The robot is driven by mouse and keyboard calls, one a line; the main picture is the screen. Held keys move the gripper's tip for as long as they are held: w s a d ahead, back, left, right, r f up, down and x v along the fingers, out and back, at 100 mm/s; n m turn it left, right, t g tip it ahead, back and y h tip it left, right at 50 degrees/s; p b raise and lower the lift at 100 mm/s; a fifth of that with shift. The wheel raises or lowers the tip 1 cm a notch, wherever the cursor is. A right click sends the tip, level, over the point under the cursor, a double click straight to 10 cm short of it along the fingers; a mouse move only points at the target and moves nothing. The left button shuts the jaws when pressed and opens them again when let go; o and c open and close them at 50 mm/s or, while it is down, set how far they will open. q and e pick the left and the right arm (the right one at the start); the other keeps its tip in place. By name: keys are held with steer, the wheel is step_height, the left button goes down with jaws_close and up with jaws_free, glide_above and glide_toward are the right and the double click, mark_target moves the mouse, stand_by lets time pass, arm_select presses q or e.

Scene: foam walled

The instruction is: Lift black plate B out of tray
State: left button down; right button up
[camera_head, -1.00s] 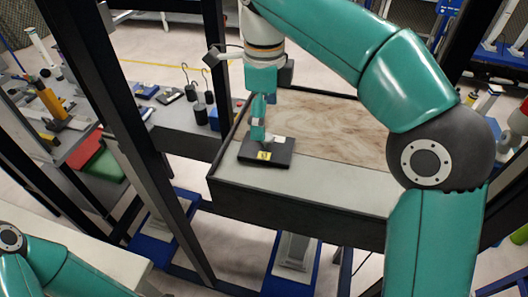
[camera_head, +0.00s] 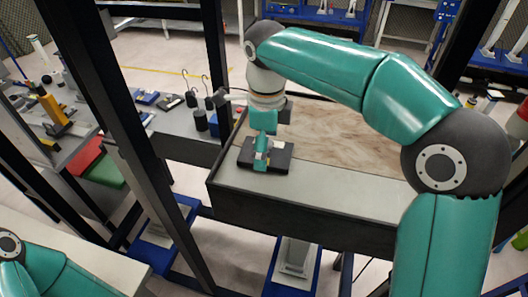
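A black plate (camera_head: 283,156) lies flat near the left end of a dark-walled tray (camera_head: 310,218) with a grey and wood-coloured floor. My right gripper (camera_head: 262,164) points down over the plate, its teal fingers at or just above the plate's middle. The fingers hide the plate's centre and its yellow label. Whether they grip anything cannot be seen. My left arm shows only at the lower left corner; its gripper is out of view.
A black frame post (camera_head: 130,120) stands left of the tray, and another upright (camera_head: 214,60) rises close behind its left end. A side bench (camera_head: 175,145) holds black hooked weights (camera_head: 191,95). The tray's right part is bare.

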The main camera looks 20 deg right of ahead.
steer(key=c, duration=1.3)
steer(key=shift+r, duration=0.1)
steer(key=shift+c, duration=0.9)
steer(key=shift+r, duration=0.1)
